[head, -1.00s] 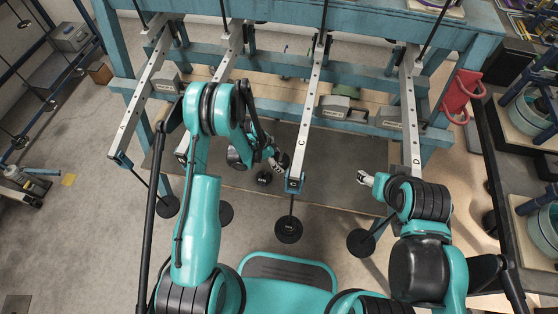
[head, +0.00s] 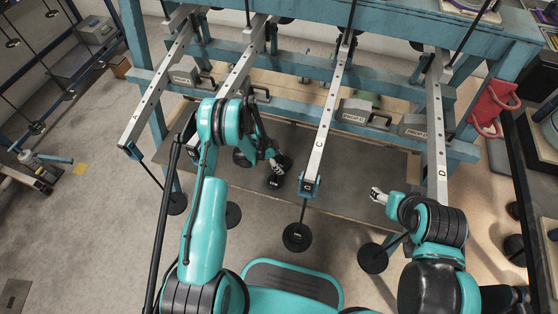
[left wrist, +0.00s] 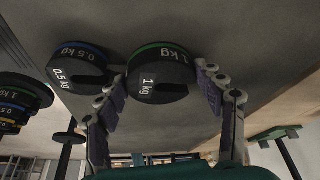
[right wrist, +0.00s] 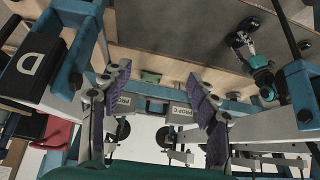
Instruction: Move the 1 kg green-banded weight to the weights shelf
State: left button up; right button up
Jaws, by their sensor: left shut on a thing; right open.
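The 1 kg green-banded weight (left wrist: 160,78) is a black disc with a green rim band, between my left fingers (left wrist: 158,88) in the left wrist view. In the head view it is a small dark shape (head: 277,181) at the tips of my left gripper (head: 279,166). The left gripper is shut on it. It is over the dark board (head: 370,165); I cannot tell whether it touches the board. A blue-banded 0.5 kg weight (left wrist: 78,68) sits beside it. My right gripper (head: 378,196) is open and empty. I cannot identify the weights shelf for sure.
Perforated levers, among them lever C (head: 318,143) and lever D (head: 437,130), jut from the blue frame (head: 300,95). Black discs (head: 297,237) hang from rods at lever ends. Lever C's end is close right of my left gripper.

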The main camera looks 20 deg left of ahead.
pick_arm(q)
jog(key=shift+r, duration=0.2)
jog(key=shift+f, duration=0.1)
jog(key=o, duration=1.5)
jog(key=shift+f, duration=0.1)
jog(key=shift+o, duration=0.2)
jog(key=p+v, duration=0.3)
jog(key=v, duration=0.4)
jog(key=shift+r, duration=0.4)
jog(key=shift+r, duration=0.1)
